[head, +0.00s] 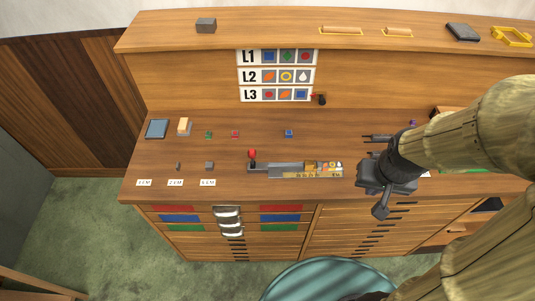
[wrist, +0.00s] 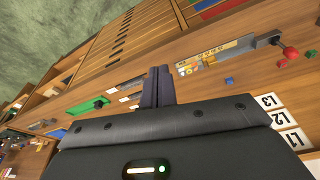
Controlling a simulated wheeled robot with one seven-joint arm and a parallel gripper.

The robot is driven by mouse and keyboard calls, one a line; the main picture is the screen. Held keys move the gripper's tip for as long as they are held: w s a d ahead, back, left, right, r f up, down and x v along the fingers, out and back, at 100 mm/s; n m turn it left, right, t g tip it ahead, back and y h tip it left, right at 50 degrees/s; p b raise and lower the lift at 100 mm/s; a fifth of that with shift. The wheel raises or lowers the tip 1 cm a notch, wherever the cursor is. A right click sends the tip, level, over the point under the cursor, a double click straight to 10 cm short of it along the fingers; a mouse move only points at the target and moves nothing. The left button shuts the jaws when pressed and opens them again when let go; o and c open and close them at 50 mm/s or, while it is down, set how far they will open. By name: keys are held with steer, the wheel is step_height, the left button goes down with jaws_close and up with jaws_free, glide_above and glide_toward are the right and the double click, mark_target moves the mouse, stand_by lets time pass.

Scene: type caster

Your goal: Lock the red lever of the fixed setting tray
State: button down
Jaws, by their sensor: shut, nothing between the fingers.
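The setting tray (head: 290,170) is a long grey metal tray on the bench top, with lettered and coloured pieces at its right end. Its red lever (head: 252,155) is a red ball on a dark stem at the tray's left end, standing up. In the wrist view the tray (wrist: 222,52) lies beyond my fingers, with the red lever ball (wrist: 291,53) at the far right. My gripper (head: 366,138) is to the right of the tray, above the bench, apart from it. In the wrist view its fingers (wrist: 158,75) are together and empty.
Small coloured blocks, such as a blue one (head: 289,133), lie behind the tray. A sign board (head: 277,76) stands on the back panel. White labels (head: 176,183) lie front left. A teal round stool (head: 325,280) stands before the drawers.

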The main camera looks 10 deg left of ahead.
steer(key=shift+f, duration=0.1)
steer(key=w+a+f+g+y, duration=0.1)
steer(key=w+a+f+y, duration=0.3)
steer(key=a+f, duration=0.45)
steer(key=w+a+r+m+t+y+p, duration=0.1)
steer(key=w+a+r+m+y, duration=0.1)
steer(key=w+a+y, duration=0.3)
steer(key=a+m, duration=0.1)
steer(key=a, duration=0.3)
steer(key=shift+w+a+r, duration=0.15)
steer(key=shift+w, duration=0.25)
